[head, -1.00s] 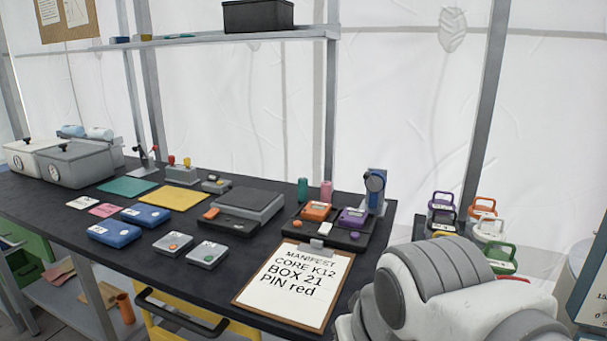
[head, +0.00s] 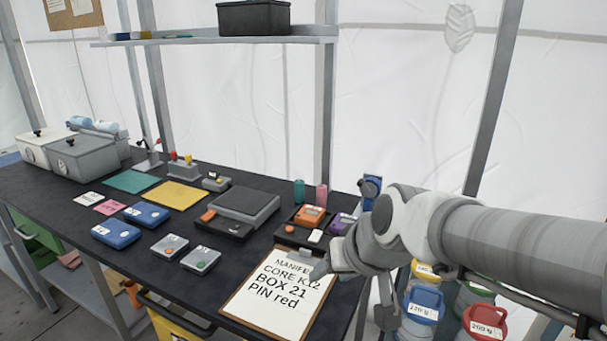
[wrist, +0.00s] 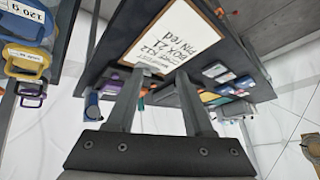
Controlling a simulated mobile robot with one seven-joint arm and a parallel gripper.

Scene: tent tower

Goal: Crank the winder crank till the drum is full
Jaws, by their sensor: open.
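A blue device on a grey post (head: 371,189), which looks like the winder, stands at the right end of the dark bench in the head view. My arm covers part of it, and I cannot make out its crank or how full its drum is. A blue shape (wrist: 92,104) left of my fingers in the wrist view may be the same device. My gripper (wrist: 158,76) is open and empty. In the wrist view its fingers point toward the clipboard (wrist: 160,38) and bench, apart from the blue device.
Teal (head: 299,190) and pink (head: 321,195) cylinders stand left of the blue device. The tray with the orange box (head: 309,215) and the clipboard (head: 275,290) lie nearby.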

